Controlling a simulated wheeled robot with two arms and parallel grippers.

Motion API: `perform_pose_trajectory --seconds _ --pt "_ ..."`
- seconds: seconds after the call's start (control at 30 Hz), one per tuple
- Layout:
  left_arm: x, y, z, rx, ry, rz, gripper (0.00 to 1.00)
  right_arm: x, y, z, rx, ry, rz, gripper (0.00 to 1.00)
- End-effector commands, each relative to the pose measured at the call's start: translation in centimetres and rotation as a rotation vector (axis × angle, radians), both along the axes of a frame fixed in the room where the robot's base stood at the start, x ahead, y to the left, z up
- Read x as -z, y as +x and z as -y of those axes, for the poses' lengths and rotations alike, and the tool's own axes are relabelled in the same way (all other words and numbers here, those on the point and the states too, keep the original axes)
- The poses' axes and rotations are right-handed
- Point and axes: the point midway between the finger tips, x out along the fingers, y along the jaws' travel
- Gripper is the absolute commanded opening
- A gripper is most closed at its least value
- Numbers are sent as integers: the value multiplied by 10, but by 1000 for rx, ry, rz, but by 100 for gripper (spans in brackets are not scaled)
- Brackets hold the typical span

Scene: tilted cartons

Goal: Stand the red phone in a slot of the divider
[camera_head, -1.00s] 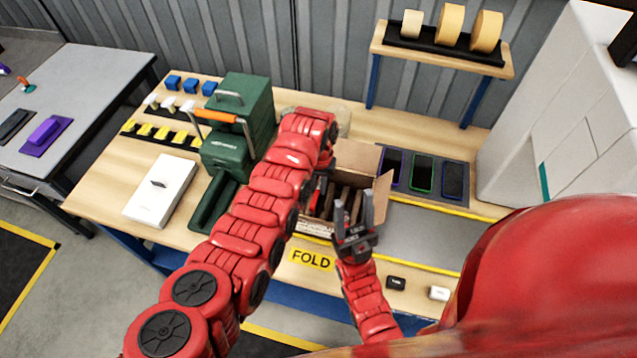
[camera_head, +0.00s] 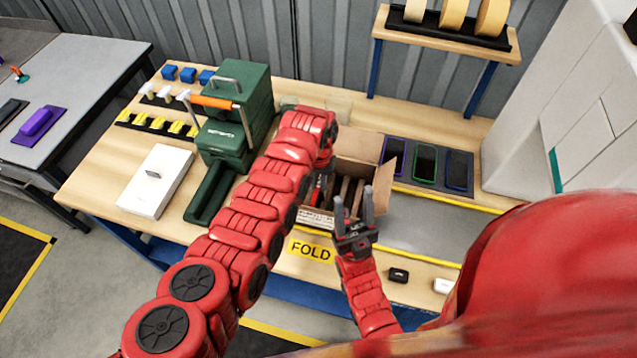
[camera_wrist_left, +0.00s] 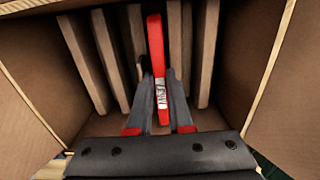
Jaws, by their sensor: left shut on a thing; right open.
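The open cardboard carton (camera_head: 389,174) stands on the bench and holds a divider of upright brown panels (camera_head: 346,188). In the left wrist view the divider panels (camera_wrist_left: 85,62) stand in a row inside the carton. My left gripper (camera_wrist_left: 161,78) is shut on the red phone (camera_wrist_left: 155,38), seen edge-on and upright, in line with a gap between two middle panels. I cannot tell how deep it sits. In the head view my left arm mostly hides that gripper and the phone. My right gripper (camera_head: 354,200) is open and empty at the carton's front right.
Phones lie on a dark mat (camera_head: 459,172) right of the carton. A shelf with tape rolls (camera_head: 452,12) is behind. A FOLD label (camera_head: 311,251) marks the front edge.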

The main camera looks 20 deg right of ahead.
Motion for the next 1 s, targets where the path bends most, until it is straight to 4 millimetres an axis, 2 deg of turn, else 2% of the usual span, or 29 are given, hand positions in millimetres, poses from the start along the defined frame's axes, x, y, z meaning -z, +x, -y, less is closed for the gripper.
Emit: perform_pose_trajectory --seconds 1.0 --pt "5 0 0 0 0 0 0 5 0 0 0 0 0 50"
